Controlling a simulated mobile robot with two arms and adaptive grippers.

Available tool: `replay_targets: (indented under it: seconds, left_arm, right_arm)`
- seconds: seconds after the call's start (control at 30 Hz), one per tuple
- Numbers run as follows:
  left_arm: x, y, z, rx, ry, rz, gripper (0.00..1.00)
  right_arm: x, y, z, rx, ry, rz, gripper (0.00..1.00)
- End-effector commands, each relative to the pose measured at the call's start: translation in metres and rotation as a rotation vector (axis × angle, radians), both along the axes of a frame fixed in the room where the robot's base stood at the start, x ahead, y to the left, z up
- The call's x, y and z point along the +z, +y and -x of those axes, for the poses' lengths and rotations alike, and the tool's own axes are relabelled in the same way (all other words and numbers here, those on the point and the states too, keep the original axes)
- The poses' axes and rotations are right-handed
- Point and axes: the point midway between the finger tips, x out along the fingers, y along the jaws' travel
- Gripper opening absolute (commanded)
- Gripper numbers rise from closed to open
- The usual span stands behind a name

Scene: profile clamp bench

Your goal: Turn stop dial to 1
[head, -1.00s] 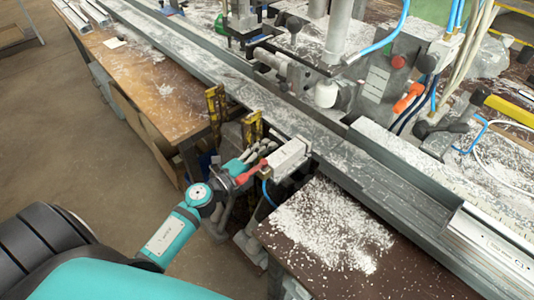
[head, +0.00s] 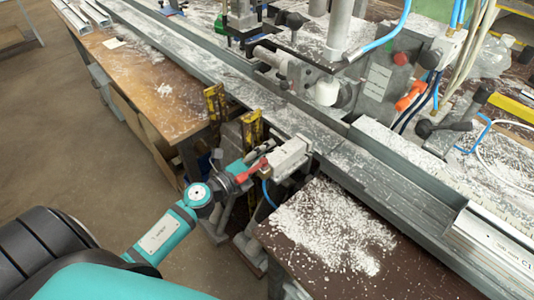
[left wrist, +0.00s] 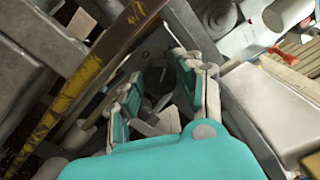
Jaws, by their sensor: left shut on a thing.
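My left gripper (head: 257,155) reaches in from the left, low at the front edge of the long rail, beside a white-grey block (head: 290,156) with a red lever (head: 252,171). In the left wrist view its two teal and grey fingers (left wrist: 164,88) stand on either side of a dark round part (left wrist: 156,78), which looks like the stop dial. The gripper is shut on it. Its marks and the number it points to cannot be read. In the head view the dial is hidden by the gripper and block. My right gripper is not in view.
Yellow worn uprights (head: 215,108) stand just left of the gripper, and one crosses the left wrist view (left wrist: 85,75). A brown table (head: 345,262) with white chips lies to the right. A wooden bench (head: 150,85) stands at the back left. The steel rail (head: 330,150) runs behind.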

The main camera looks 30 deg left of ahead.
Motion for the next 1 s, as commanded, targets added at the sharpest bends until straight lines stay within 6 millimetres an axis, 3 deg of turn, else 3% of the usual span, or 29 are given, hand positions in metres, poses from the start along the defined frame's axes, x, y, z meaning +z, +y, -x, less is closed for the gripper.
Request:
replay_targets:
  seconds: [0.53,0.57,0.7,1.0]
  left_arm:
    - [-0.0020,-0.0007,0.0008,-0.002,-0.003,-0.021,0.04]
    - [-0.0019,-0.0006,0.0008,-0.001,-0.003,-0.021,0.40]
    - [-0.0015,-0.0005,0.0006,-0.001,-0.004,-0.021,0.58]
    - [-0.0009,0.0003,0.0017,0.000,-0.005,-0.019,0.59]
  right_arm:
    - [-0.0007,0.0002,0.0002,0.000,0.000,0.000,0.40]
    - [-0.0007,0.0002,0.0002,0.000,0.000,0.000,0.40]
    - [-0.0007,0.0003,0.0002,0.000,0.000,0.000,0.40]
    - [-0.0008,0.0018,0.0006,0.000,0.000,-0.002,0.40]
